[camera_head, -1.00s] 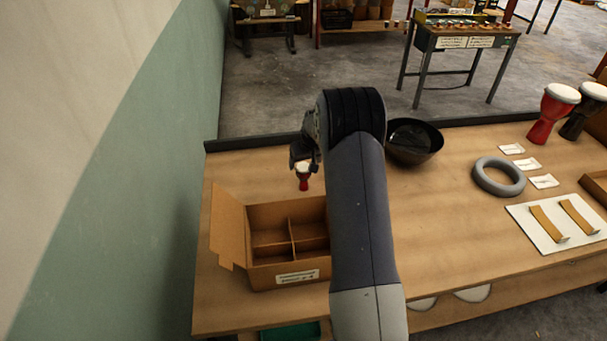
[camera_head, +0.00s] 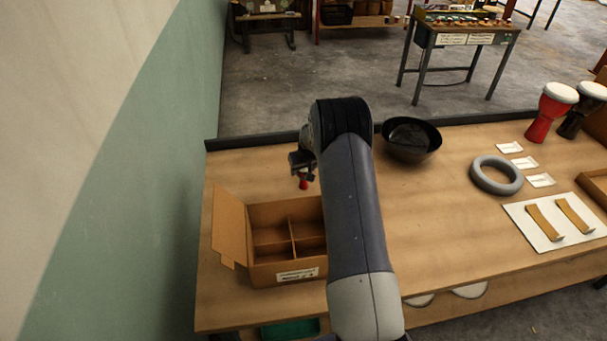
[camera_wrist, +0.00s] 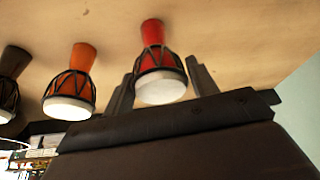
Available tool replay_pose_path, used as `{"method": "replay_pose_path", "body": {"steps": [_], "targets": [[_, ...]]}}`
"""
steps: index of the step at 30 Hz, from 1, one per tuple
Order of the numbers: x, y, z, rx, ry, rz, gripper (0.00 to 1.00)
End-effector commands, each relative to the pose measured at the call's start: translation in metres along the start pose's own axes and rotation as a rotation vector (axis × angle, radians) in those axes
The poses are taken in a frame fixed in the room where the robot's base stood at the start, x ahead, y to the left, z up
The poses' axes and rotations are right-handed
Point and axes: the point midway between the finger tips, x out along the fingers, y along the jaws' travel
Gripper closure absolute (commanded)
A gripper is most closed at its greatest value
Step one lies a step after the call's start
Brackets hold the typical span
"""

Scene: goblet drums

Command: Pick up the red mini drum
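The red mini drum (camera_wrist: 155,58) stands between the two fingers of my gripper (camera_wrist: 163,84) in the wrist view. Its white head faces the camera and its narrow red foot meets the wooden surface. The fingers are apart, one on each side of the head, with a gap on the right; contact on the left is unclear. In the head view my gripper (camera_head: 301,162) is right over the drum (camera_head: 303,184), hiding its white top so only a bit of red shows.
In the wrist view an orange mini drum (camera_wrist: 73,85) and a black one (camera_wrist: 10,80) stand to the left. On the table, a divided cardboard box (camera_head: 284,274) lies nearer, a black bowl (camera_head: 411,140) and grey ring (camera_head: 496,186) to the right. A wall (camera_head: 130,180) bounds the left.

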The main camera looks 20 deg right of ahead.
Motion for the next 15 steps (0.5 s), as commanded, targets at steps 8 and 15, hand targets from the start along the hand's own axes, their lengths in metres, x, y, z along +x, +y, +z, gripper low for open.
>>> {"method": "replay_pose_path", "body": {"steps": [8, 15], "targets": [[-0.0002, 0.0001, 0.0, 0.0, 0.0, 0.0, 0.68], [-0.0004, 0.0001, -0.0003, 0.0, 0.001, 0.0, 0.73]]}}
